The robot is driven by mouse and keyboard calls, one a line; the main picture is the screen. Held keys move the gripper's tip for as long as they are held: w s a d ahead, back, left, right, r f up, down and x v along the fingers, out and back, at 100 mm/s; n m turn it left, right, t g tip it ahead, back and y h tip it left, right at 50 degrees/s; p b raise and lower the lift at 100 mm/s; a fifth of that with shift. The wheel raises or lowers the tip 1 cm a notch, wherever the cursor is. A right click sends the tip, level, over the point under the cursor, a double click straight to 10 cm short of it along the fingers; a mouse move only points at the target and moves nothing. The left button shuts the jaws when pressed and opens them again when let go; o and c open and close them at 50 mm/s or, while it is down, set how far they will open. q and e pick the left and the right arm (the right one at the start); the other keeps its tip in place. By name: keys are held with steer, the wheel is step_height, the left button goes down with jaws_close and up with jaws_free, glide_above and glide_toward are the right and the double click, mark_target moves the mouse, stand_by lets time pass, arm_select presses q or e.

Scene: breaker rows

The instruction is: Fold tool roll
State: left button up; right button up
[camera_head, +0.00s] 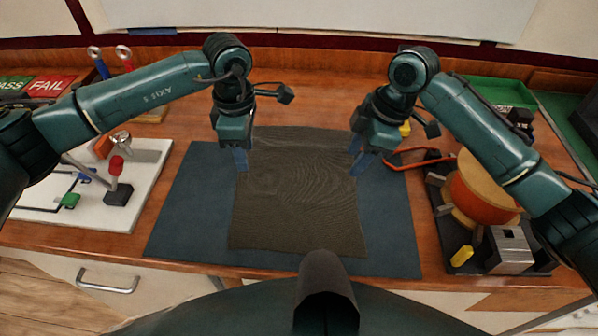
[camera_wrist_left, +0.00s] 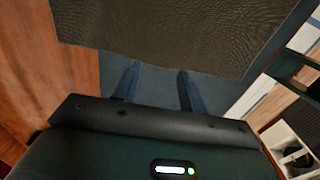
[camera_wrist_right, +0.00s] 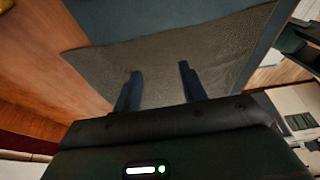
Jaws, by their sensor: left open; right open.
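The tool roll (camera_head: 298,200) is a dark brown-grey ribbed cloth lying flat on a blue mat (camera_head: 190,215). Its far edge looks slightly uneven. My left gripper (camera_head: 241,160) is open at the cloth's left edge, near its far left corner. In the left wrist view, the open left fingers (camera_wrist_left: 156,85) point at the edge of the cloth (camera_wrist_left: 170,30), with blue mat between them. My right gripper (camera_head: 357,163) is open at the cloth's right edge. In the right wrist view, the open right fingers (camera_wrist_right: 160,80) are over the cloth (camera_wrist_right: 215,50). Neither gripper holds anything.
A white board with a red-knobbed lever (camera_head: 116,166) stands left of the mat. On the right, a black tray holds an orange spool (camera_head: 482,190) and a metal block (camera_head: 508,248). A red cable (camera_head: 415,160) lies near my right gripper. A green tray (camera_head: 500,92) stands at back right.

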mark_target(250, 178)
arm_select(q)
steer(key=shift+f, duration=2.7)
arm_select(e)
steer(key=shift+f, duration=2.75)
arm_select(q)
steer(key=shift+f, duration=0.2)
arm_select(e)
steer(key=shift+f, duration=0.15)
arm_select(q)
jaws_close()
arm_select(e)
jaws_close()
